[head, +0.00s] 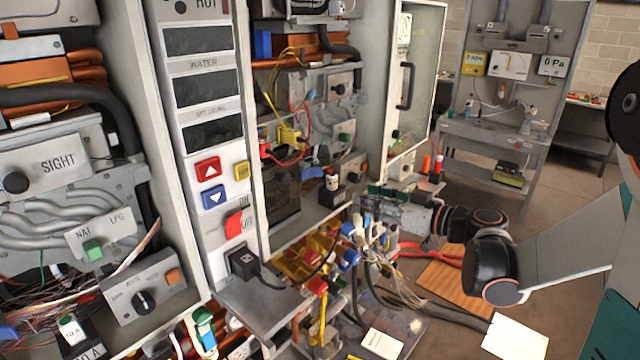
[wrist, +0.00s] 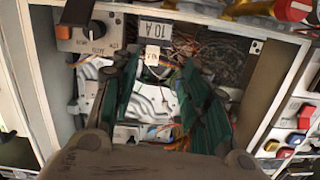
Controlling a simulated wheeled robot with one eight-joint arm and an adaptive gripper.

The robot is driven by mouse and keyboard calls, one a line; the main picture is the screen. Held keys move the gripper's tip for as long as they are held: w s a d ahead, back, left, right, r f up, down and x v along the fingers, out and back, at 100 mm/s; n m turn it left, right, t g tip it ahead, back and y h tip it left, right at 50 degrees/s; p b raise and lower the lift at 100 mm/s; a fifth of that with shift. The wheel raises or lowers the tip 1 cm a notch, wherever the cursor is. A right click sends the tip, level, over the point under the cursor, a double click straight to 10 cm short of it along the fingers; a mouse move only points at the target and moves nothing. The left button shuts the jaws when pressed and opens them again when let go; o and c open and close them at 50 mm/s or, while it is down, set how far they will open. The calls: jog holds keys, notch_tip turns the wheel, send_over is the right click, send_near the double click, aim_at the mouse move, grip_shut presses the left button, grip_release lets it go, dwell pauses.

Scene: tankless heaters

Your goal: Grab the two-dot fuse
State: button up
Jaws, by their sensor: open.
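My gripper (head: 372,205) is at the right heater's lower opening in the head view. In the wrist view its two green fingers (wrist: 158,66) are apart, with nothing held between them. The fuse (head: 332,182) also shows in the head view, just left of my gripper. Its dots are too small to read, so I cannot tell whether it is the two-dot one.
A knob panel (wrist: 92,35) is beside the holder. Cabinet walls (wrist: 282,95) and loose wires (wrist: 205,52) surround the space. A bench with coloured parts and cables (head: 320,268) lies below my gripper. A workstation (head: 500,140) stands at the back right.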

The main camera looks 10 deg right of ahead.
aim_at(336, 178)
jog(key=shift+n+t+y, duration=0.3)
jog(key=shift+n+t, duration=0.1)
jog(key=shift+t, duration=0.3)
jog(key=x, duration=0.4)
jog(key=r+x, duration=0.1)
jog(key=x, duration=0.8)
jog(key=shift+w+d+r, duration=0.2)
jog(key=shift+d, duration=0.15)
jog(key=shift+s, duration=0.1)
grip_shut()
